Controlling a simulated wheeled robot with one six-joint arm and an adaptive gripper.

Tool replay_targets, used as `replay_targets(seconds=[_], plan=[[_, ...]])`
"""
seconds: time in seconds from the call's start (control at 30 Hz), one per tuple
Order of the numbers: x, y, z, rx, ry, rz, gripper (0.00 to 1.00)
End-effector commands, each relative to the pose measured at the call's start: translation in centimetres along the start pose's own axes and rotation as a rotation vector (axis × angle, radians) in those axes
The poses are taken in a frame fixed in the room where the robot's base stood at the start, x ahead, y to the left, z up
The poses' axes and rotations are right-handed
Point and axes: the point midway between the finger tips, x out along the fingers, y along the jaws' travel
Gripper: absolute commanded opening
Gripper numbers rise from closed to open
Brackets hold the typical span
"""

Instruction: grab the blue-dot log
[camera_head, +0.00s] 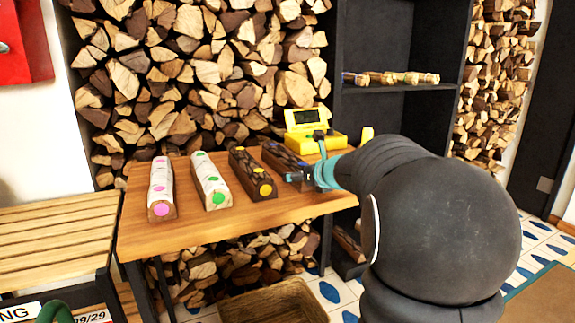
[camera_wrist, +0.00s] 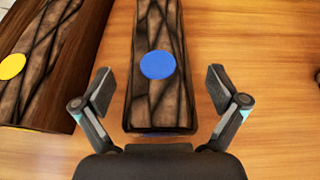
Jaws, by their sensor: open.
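The blue-dot log (camera_head: 280,157) is dark-barked and lies on the wooden table, the rightmost of the row of logs. In the wrist view the blue-dot log (camera_wrist: 158,100) shows its blue dot on top, near the end closest to me. My gripper (camera_wrist: 160,85) is open, with one finger on each side of that end and a gap on both sides. In the head view my gripper (camera_head: 300,177) is at the log's near end, and my arm hides part of that area.
A yellow-dot log (camera_head: 250,172) lies left of it, then a green-dot log (camera_head: 210,180) and a pink-dot log (camera_head: 161,188). A yellow device (camera_head: 312,140) stands behind on the table (camera_head: 140,232). A dark shelf (camera_head: 400,88) holds small logs. A wooden bench (camera_head: 50,235) is at left.

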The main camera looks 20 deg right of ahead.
Motion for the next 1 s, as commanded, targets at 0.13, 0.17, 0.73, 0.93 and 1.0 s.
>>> replay_targets(seconds=[0.13,0.17,0.73,0.93,1.0], plan=[[1.08,0.07,-0.03,0.0,0.0,0.002,0.96],[1.13,0.06,-0.02,-0.001,0.0,0.001,0.96],[1.11,0.03,-0.03,0.0,0.0,0.001,0.04],[1.13,0.04,-0.07,0.0,0.001,0.001,0.0],[1.06,0.04,0.14,0.0,-0.003,0.0,0.0]])
